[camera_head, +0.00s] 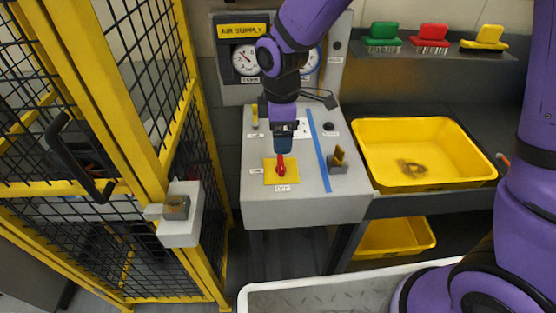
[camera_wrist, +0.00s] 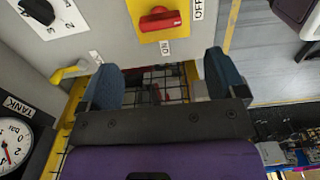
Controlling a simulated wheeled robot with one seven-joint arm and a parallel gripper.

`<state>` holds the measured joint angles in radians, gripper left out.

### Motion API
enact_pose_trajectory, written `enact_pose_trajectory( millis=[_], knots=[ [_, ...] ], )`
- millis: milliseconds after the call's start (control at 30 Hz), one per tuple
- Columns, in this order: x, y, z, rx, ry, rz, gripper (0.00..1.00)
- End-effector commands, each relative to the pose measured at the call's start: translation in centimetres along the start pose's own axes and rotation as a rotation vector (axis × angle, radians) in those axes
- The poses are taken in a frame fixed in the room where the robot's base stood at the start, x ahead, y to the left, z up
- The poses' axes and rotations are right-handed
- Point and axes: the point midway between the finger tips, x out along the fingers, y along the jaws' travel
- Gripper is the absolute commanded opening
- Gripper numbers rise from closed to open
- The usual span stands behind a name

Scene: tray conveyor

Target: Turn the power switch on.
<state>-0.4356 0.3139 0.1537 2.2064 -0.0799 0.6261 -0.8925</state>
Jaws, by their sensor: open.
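The power switch (camera_head: 281,168) is a red rotary handle on a yellow plate (camera_head: 269,179) on top of the grey control box. Its handle lies in line with the OFF label at the front; the ON label is on the left. In the wrist view the red switch (camera_wrist: 159,20) also points toward OFF, at the top of the picture. My gripper (camera_head: 284,148) is just behind and above the switch. In the wrist view my gripper (camera_wrist: 165,78) has its two blue-grey fingers apart with nothing between them. They are clear of the handle in that view.
A yellow lever (camera_head: 255,116), a black knob (camera_wrist: 40,10) and a yellow-topped part (camera_head: 339,157) are around the switch. Gauges (camera_head: 245,59) stand behind. The yellow mesh gate (camera_head: 190,120) is left, and a yellow bin (camera_head: 425,150) is right.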

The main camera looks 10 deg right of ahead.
Motion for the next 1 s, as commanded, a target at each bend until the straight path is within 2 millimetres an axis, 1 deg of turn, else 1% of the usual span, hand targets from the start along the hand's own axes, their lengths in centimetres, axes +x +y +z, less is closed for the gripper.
enact_pose_trajectory(
  millis=[300,400,500,700,967,1000],
  knots=[
    [5.6,-0.1,0.1,0.001,-0.003,-0.004,0.89],
    [7.2,-0.1,0.1,0.001,-0.003,-0.003,0.89],
    [8.3,-0.1,0.1,0.002,-0.002,-0.002,0.89],
    [9.5,-0.1,0.1,0.002,-0.001,0.000,0.89],
    [9.6,0.0,0.1,0.002,-0.001,0.000,0.89],
    [9.6,0.0,0.1,0.002,-0.001,0.000,0.87]
  ],
)
